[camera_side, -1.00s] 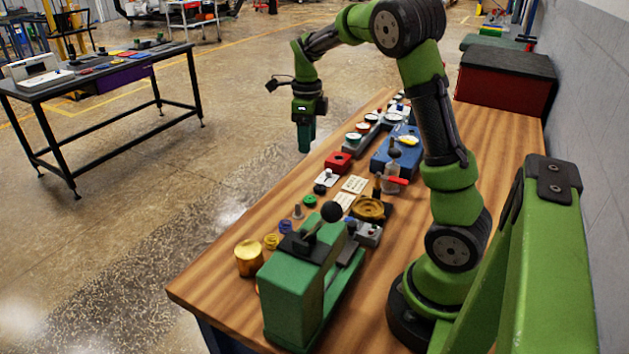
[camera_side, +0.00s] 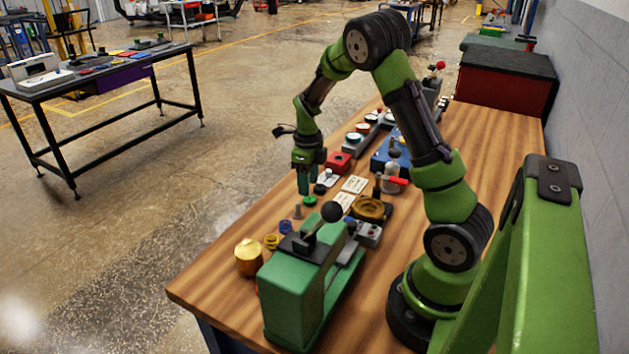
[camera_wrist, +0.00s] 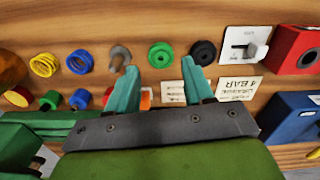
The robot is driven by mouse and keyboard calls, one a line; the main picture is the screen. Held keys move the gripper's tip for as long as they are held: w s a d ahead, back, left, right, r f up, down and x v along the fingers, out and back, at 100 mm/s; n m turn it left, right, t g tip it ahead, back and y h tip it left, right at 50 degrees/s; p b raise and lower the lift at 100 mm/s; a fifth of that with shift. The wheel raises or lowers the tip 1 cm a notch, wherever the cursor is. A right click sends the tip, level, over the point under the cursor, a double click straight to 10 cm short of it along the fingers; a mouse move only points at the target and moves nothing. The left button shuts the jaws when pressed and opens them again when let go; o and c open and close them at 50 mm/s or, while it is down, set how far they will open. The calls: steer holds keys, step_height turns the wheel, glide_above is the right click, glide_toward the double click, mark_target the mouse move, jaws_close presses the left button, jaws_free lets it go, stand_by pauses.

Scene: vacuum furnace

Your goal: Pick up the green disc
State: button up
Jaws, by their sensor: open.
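The green disc (camera_wrist: 160,55) lies flat on the wooden table in the wrist view, ahead of and between my two fingertips. It also shows in the side view as a small green round piece (camera_side: 309,201) just below my fingers. My gripper (camera_wrist: 160,78) has its teal fingers spread apart with nothing between them. In the side view my gripper (camera_side: 305,190) points down, close above the disc. Contact with the disc cannot be told.
A black ring (camera_wrist: 203,53) lies right of the disc, and a grey peg (camera_wrist: 119,58) stands left. Blue (camera_wrist: 80,62) and yellow (camera_wrist: 44,64) rings lie further left. A green press (camera_side: 300,285), red box (camera_side: 338,162) and blue unit (camera_side: 385,158) stand nearby.

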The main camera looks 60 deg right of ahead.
mark_target(310, 198)
step_height(310, 198, down, 5)
steer(key=shift+s+r, duration=0.15)
steer(key=shift+r, duration=0.05)
steer(key=shift+c, duration=0.2)
steer(key=c, duration=0.8)
steer(key=shift+r, duration=0.15)
